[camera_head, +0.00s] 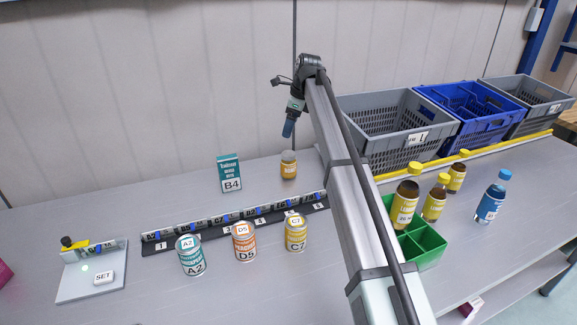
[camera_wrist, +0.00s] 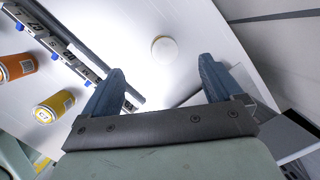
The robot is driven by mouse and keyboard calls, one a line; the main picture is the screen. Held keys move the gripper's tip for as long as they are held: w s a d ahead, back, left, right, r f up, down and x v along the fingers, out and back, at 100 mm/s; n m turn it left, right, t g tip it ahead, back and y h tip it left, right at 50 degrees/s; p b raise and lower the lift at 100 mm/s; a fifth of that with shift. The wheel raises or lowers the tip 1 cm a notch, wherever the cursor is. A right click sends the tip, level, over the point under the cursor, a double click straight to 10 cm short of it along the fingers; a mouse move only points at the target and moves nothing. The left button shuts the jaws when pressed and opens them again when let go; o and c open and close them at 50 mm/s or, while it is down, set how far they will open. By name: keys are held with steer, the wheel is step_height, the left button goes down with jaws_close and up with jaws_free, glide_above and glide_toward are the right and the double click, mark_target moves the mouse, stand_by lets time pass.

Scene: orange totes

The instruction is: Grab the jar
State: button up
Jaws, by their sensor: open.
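The jar (camera_head: 289,168) has amber contents and a grey-white lid. In the head view it stands upright on the table behind the black numbered rail, right of the teal B4 box. In the wrist view the jar (camera_wrist: 164,50) shows from above as a pale round lid, ahead of and between my fingertips. My gripper (camera_head: 288,128) is above the jar, pointing down, and apart from it. In the wrist view my gripper (camera_wrist: 160,72) has its two blue fingers spread wide with nothing between them.
A teal box B4 (camera_head: 230,173) stands left of the jar. The numbered rail (camera_head: 225,226) runs in front, with cans A2 (camera_head: 190,256), D5 (camera_head: 245,242) and C7 (camera_head: 296,233) before it. A green crate (camera_head: 418,246) with bottles is to the right. Grey and blue totes line the back right.

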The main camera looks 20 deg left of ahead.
mark_target(289, 154)
steer(key=f, duration=0.5)
steer(key=w+a+f+m, duration=0.1)
steer(key=f, duration=0.4)
steer(key=a+f+m, duration=0.1)
steer(key=f, duration=0.5)
steer(key=shift+w, duration=0.15)
steer(key=c, duration=1.3)
